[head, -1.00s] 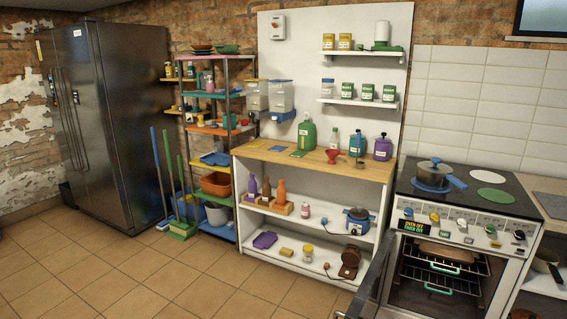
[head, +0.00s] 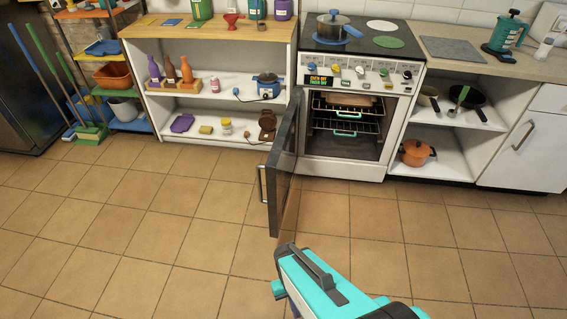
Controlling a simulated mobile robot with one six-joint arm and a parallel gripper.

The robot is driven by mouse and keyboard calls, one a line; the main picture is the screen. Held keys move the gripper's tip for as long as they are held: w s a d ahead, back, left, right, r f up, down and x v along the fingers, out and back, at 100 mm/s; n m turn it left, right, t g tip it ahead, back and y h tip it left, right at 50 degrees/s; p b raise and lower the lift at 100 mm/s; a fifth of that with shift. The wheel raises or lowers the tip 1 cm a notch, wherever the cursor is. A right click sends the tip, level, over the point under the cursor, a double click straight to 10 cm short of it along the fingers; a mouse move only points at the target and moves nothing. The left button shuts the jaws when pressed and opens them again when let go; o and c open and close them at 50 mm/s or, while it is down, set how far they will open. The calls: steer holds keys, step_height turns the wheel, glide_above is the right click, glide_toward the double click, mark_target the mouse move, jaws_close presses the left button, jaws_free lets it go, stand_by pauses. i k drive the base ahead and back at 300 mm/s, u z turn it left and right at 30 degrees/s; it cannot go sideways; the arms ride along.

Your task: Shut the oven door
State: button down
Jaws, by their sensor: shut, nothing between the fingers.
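The oven (head: 341,170) stands against the back wall, in line with the counters. Its dark glass door (head: 284,182) is hinged on the left side and stands wide open, jutting out toward me. The door's upright bar handle (head: 262,184) is on its outer, left-facing side near the free edge. The oven cavity is exposed, with wire racks and a brown item inside. A teal and dark part of my arm shows at the bottom, in front of the door's near edge. My gripper's fingers do not show.
A white shelf unit (head: 205,122) with bottles stands left of the oven. An open cabinet (head: 440,136) with pans and an orange pot (head: 416,152) is on the right. A pot (head: 334,27) sits on the hob. The tiled floor is clear around the door.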

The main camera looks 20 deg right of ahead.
mark_target(289, 130)
steer(key=z, duration=0.25)
steer(key=k, duration=0.4)
steer(key=u, duration=1.3)
steer(key=i, duration=2)
steer(key=z, duration=0.25)
